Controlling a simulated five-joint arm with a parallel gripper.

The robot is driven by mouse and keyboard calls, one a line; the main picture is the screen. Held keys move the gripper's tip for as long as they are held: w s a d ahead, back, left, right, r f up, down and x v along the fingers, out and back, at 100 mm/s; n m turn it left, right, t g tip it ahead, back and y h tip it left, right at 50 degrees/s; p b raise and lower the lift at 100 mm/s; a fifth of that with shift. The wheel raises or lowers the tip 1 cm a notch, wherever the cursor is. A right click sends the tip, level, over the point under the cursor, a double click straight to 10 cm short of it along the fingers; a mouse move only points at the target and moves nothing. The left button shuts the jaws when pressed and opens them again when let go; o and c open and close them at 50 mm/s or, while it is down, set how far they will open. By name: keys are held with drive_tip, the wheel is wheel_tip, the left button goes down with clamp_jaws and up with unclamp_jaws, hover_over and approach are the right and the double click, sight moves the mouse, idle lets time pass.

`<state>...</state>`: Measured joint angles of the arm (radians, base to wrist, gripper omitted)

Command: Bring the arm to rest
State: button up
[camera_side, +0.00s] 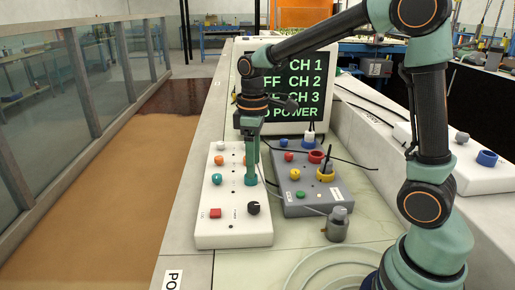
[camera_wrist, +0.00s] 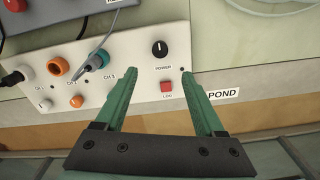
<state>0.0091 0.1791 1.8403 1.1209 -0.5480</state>
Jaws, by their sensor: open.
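My arm reaches over the white control box (camera_side: 232,228) on the bench. My gripper (camera_side: 251,152) points down over this box in the side view, where its fingertips blend with the teal plug behind them. In the wrist view, my gripper (camera_wrist: 158,74) is open, with two green fingers apart and nothing between them. Beyond the tips are a black POWER knob (camera_wrist: 160,48) and a red LOG button (camera_wrist: 167,86). I cannot tell how high the tips are above the box.
The box carries an orange socket ring (camera_wrist: 57,66) and a teal plug (camera_wrist: 97,60) with a cable. A grey box (camera_side: 312,188) stands beside it, with a metal bottle (camera_side: 338,224) in front. The monitor (camera_side: 290,85) behind shows CH 1 to CH 3 and POWER. The flume (camera_side: 130,180) lies left.

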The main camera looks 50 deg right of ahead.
drive_tip(key=s+r+m+t, duration=0.5)
drive_tip(key=s+r+m, duration=0.1)
drive_tip(key=s, duration=0.4)
drive_tip(key=shift+s+a+t, duration=0.2)
drive_tip(key=shift+s+t, duration=0.1)
drive_tip(key=shift+s, duration=0.05)
drive_tip(key=shift+c, duration=0.2)
idle(0.4)
